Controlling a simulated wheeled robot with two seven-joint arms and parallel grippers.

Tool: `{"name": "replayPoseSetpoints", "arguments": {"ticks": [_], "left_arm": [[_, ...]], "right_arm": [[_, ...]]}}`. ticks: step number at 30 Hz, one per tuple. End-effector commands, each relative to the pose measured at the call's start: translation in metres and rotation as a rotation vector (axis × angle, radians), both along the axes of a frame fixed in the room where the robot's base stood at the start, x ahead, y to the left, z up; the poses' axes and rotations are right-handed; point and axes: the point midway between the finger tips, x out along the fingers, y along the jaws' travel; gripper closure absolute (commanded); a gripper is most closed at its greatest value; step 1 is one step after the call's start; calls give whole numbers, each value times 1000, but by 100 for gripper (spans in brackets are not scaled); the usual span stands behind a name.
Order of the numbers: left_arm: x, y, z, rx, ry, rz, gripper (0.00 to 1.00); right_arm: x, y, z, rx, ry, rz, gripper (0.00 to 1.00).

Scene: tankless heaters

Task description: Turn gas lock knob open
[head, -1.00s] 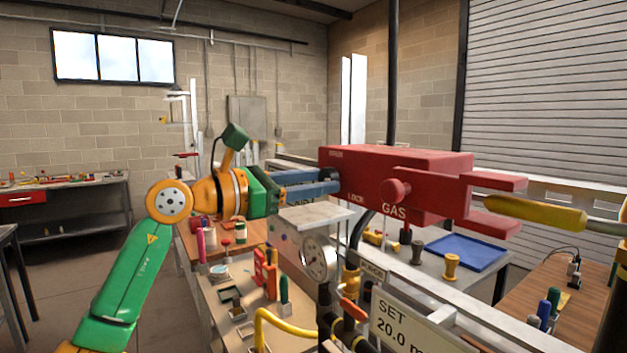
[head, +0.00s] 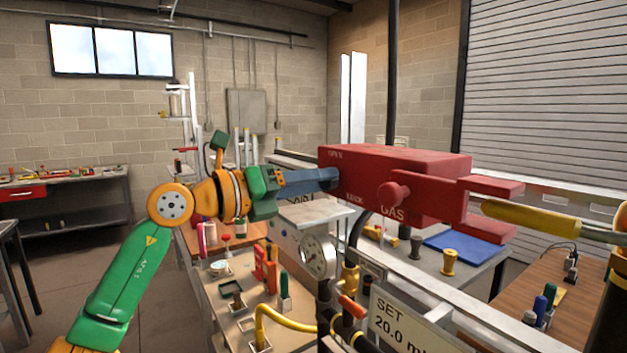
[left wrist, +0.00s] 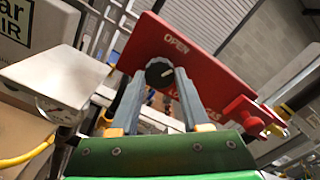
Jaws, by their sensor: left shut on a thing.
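The red gas lock box (head: 365,170) hangs at the centre of the head view, lettered OPEN, LOCK and GAS. In the left wrist view its red face (left wrist: 200,65) carries a round black knob (left wrist: 160,74) with a small white mark, below the word OPEN. My left gripper (head: 332,178) reaches the box's left face in the head view. In the left wrist view its two grey fingers (left wrist: 160,80) are shut on the knob, one on each side. The knob is hidden in the head view. My right gripper is in neither view.
A pressure gauge (head: 318,256) and a SET sign (head: 402,320) stand below the box. A yellow pipe (head: 530,217) lies at its right. Benches hold a blue tray (head: 468,249) and small tools. A pale box (left wrist: 60,85) sits left of my fingers.

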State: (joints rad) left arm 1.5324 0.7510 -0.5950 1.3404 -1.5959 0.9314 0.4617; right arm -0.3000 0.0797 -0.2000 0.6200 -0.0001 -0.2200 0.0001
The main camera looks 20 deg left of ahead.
Motion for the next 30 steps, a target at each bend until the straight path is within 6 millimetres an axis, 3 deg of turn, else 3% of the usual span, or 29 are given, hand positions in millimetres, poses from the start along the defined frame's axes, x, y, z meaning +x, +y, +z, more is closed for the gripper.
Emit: {"name": "replayPoseSetpoints", "arguments": {"ticks": [15,30], "left_arm": [[-1,1,5,-268,192,1,100],[-1,1,5,-323,233,1,100]], "right_arm": [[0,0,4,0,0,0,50],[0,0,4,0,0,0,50]]}}
